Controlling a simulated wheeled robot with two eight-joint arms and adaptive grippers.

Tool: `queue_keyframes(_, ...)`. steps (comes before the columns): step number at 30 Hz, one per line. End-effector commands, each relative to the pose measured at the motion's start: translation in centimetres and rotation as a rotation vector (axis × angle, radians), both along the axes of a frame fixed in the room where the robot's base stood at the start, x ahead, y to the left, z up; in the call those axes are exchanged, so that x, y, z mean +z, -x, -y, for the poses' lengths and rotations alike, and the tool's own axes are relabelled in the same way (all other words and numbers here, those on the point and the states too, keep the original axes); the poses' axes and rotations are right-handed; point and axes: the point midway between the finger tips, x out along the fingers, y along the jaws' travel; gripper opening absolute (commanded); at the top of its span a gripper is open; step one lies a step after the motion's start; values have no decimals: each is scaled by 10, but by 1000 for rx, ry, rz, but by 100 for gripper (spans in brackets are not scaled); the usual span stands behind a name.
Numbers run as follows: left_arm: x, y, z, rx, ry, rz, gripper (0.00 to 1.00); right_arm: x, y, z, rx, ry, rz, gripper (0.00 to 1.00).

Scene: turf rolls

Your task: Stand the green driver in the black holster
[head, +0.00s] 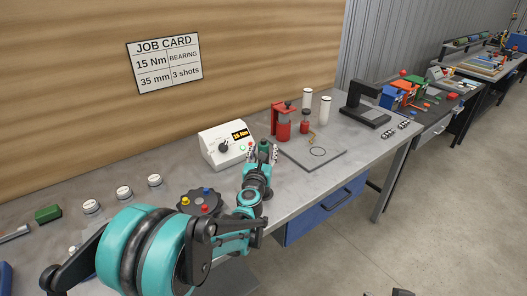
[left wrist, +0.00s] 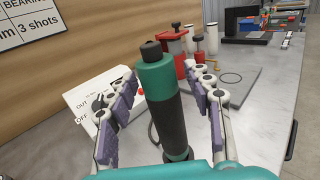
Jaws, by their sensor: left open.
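The green driver (left wrist: 156,76) stands roughly upright in the left wrist view, with a black cap and a wide black grip. Its green top also shows in the head view (head: 264,147), beyond my left wrist. My left gripper (head: 262,154) is open, with its fingers on either side of the driver; gaps show between the pads and the driver in the left wrist view (left wrist: 165,98). I cannot make out the black holster in either view.
A red press (head: 282,121), white bottles and a flat grey plate (head: 314,153) lie to the right. A dark round holder with coloured knobs (head: 199,202) is near my left arm.

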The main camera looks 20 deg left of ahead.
Motion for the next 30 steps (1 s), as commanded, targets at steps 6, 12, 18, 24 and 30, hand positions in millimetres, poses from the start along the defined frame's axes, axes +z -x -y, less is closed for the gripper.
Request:
queue_keyframes(6, 5, 12, 2, 0, 0, 0, 51, 6, 0, 0, 0, 0, 0, 40)
queue_keyframes(12, 5, 56, 7, -1, -1, 0, 51, 14, 0, 0, 0, 0, 0, 40)
queue_keyframes(18, 5, 96, 12, -1, -1, 0, 51, 20, 0, 0, 0, 0, 0, 40)
queue_keyframes(24, 4, 116, 14, 0, 0, 0, 51, 22, 0, 0, 0, 0, 0, 40)
queue_keyframes(30, 12, 122, 22, -32, -92, -2, 51, 22, 0, 0, 0, 0, 0, 40)
